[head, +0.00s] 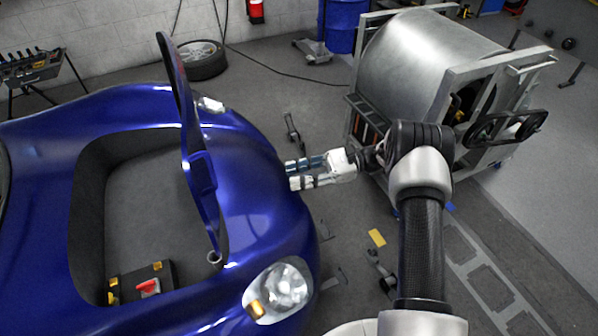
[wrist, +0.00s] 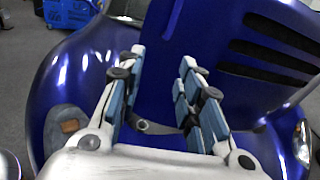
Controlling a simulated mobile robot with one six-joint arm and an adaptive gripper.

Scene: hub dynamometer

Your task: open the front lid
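The blue front lid (head: 192,140) stands raised and nearly upright over the front compartment of the blue car, seen almost edge-on in the head view. In the wrist view the lid (wrist: 205,45) fills the upper middle behind the fingers, as a blue panel. My gripper (head: 288,174) is to the right of the lid, by the car's nose, with its fingers pointing at the car. In the wrist view my gripper (wrist: 162,65) has its two fingers parted, with nothing held between them. The lid appears apart from the fingers.
The open compartment (head: 150,215) holds a dark box with a red part (head: 148,287). A headlight (head: 283,287) is at the car's near front corner. A large metal drum in a frame (head: 430,65) stands behind my arm. A yellow item (head: 377,238) lies on the floor.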

